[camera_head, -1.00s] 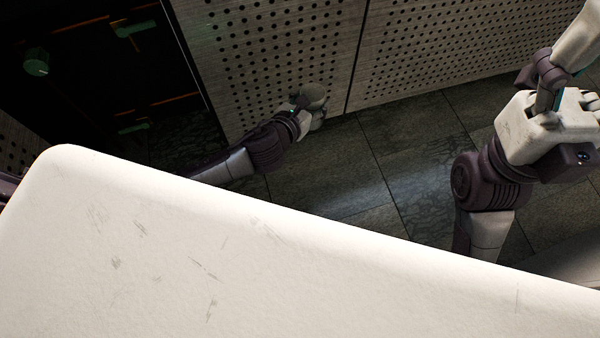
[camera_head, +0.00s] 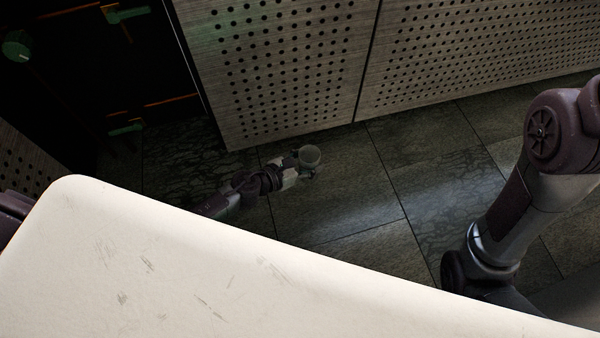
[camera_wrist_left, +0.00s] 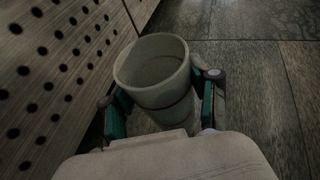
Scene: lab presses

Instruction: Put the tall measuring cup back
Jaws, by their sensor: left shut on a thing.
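The tall measuring cup (camera_wrist_left: 152,72) is a grey-green, open-topped cup between the two fingers of my left gripper (camera_wrist_left: 160,112) in the left wrist view. The fingers have green pads and press on its sides; its lower part is hidden by the gripper. The cup looks empty inside. In the head view the cup (camera_head: 310,156) is small, held at the end of my left arm, with the left gripper (camera_head: 302,172) around it above the dark floor. Only my right arm's links show at the right; the right gripper is out of view.
A perforated panel wall (camera_head: 270,70) runs along the back, close on the left in the left wrist view. A dark recess with green fittings (camera_head: 128,14) lies at the upper left. The tiled floor (camera_head: 340,205) is clear around the cup. A large white surface (camera_head: 200,270) fills the foreground.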

